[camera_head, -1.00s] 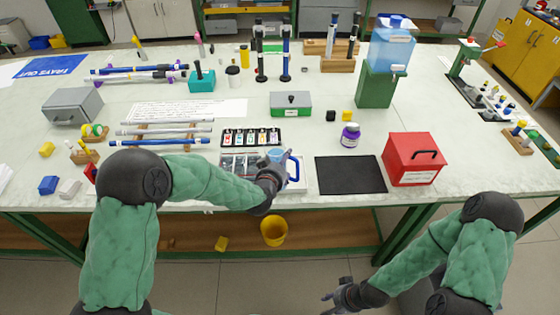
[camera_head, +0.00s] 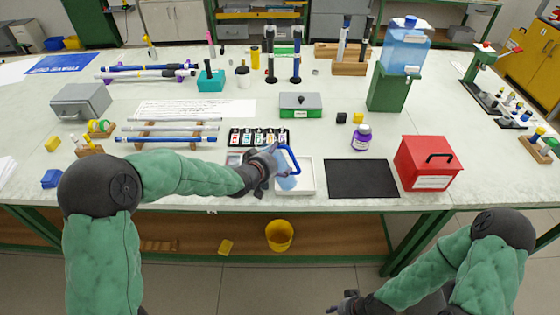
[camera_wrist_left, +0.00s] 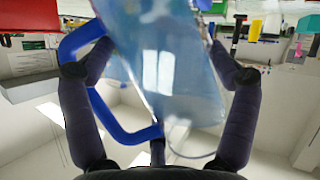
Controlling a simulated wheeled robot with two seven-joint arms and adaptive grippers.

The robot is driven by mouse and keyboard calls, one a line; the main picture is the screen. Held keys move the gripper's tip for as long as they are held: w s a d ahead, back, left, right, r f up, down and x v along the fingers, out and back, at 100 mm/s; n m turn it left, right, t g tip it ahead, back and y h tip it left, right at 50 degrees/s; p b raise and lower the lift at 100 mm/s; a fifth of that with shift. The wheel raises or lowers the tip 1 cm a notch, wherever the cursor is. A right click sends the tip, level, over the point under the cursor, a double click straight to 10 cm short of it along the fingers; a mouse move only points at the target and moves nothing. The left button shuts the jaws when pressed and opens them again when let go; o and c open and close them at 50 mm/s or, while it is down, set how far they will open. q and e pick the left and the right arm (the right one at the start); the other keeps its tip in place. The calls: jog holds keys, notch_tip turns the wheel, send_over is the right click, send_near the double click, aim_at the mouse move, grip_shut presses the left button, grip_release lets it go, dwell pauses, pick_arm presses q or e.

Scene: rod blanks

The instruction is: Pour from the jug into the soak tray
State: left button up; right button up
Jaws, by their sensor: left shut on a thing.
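The jug (camera_head: 287,183) is pale blue and see-through, with a bright blue loop handle (camera_head: 291,158). My left gripper (camera_head: 268,165) is shut on it and holds it tilted over the white soak tray (camera_head: 307,190) near the table's front edge. In the left wrist view the jug (camera_wrist_left: 165,65) fills the middle between my two dark fingers, its handle (camera_wrist_left: 85,40) on the left. The jug and gripper hide the tray's left part. I cannot make out a stream or a level in the tray. My right gripper (camera_head: 345,304) hangs low in front of the table, its fingers too small to judge.
A black mat (camera_head: 361,178) lies right of the tray, with a red box (camera_head: 428,163) beyond it. A colour-sample strip (camera_head: 258,138) lies behind my left gripper, and a purple-capped bottle (camera_head: 361,138) stands behind the mat. Rods (camera_head: 165,139) lie on a rack at left.

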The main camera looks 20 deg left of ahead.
pick_arm(q)
jog(key=shift+r+n+p, duration=0.2)
jog(key=shift+n+p, duration=0.1)
dwell(0.9)
jog(key=shift+d+h+p, duration=0.1)
jog(key=shift+h+p, duration=0.2)
jog(key=shift+p, duration=0.2)
dwell(0.9)
jog(key=shift+r+n+p, duration=0.1)
jog(key=shift+n+p, duration=0.2)
jog(key=shift+p, duration=0.4)
dwell(0.6)
jog(key=shift+n+h+p, duration=0.3)
jog(key=shift+h+p, duration=0.1)
jog(key=shift+p, duration=0.1)
jog(key=shift+d, duration=0.1)
dwell(0.7)
